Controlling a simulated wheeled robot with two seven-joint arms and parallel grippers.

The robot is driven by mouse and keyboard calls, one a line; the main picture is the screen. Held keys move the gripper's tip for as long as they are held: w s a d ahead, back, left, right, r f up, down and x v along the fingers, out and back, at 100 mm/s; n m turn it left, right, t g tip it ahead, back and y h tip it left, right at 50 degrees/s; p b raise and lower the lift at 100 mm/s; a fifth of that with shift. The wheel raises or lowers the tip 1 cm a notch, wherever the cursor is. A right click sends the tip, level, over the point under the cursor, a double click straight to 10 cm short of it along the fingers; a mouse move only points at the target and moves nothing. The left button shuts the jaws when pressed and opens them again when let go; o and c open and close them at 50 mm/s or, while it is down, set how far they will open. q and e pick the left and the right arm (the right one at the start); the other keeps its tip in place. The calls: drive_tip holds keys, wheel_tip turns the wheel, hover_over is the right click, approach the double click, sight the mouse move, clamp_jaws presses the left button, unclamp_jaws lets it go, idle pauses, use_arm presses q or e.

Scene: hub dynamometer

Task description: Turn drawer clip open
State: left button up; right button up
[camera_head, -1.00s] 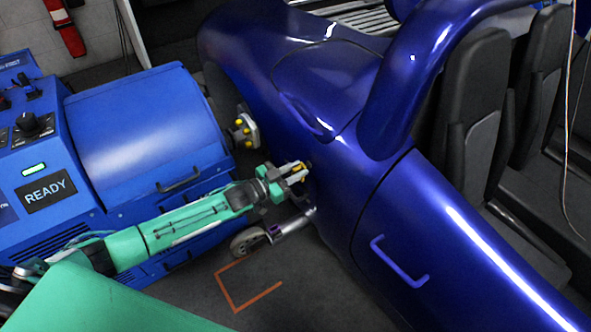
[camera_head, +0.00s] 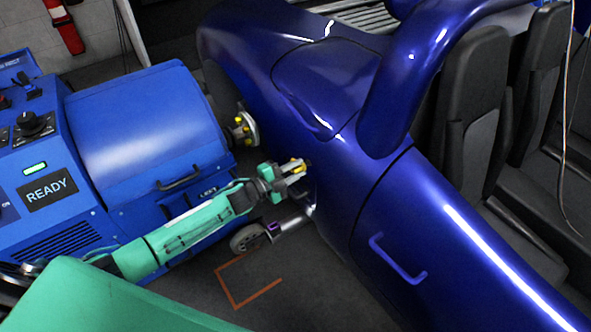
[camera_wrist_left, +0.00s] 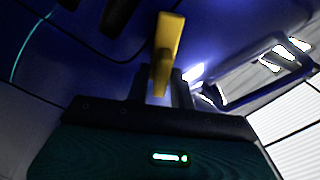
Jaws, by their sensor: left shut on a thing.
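My left gripper (camera_head: 297,171) reaches in from the left, into the gap between the blue machine and the blue car. It is shut on a yellow clip (camera_head: 299,162), close to the car's lower side. In the left wrist view the yellow clip (camera_wrist_left: 168,45) stands up as a flat bar between the two dark fingers (camera_wrist_left: 162,88). What the clip is fixed to is hidden, and I cannot tell how far it is turned. No drawer front can be clearly made out by the clip. My right gripper is not in view.
The blue machine (camera_head: 148,125) with a dark handle and a READY screen (camera_head: 47,191) stands at left. A hub with yellow studs (camera_head: 243,129) sticks out of it. The car (camera_head: 335,180) closes off the right. A small wheel (camera_head: 248,238) stands below the gripper; orange lines mark the floor.

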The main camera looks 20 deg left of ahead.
use_arm(q)
drive_tip(key=m+b, duration=0.1)
drive_tip(key=m, duration=0.3)
drive_tip(key=shift+f, duration=0.2)
drive_tip(key=shift+m, duration=0.9)
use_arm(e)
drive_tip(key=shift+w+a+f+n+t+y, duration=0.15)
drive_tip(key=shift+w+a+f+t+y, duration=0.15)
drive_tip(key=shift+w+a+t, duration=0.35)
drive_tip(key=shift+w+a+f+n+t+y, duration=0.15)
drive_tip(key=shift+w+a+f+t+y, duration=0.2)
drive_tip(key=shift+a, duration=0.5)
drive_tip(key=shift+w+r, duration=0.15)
use_arm(q)
drive_tip(key=o, duration=0.7)
drive_tip(key=shift+o, duration=0.2)
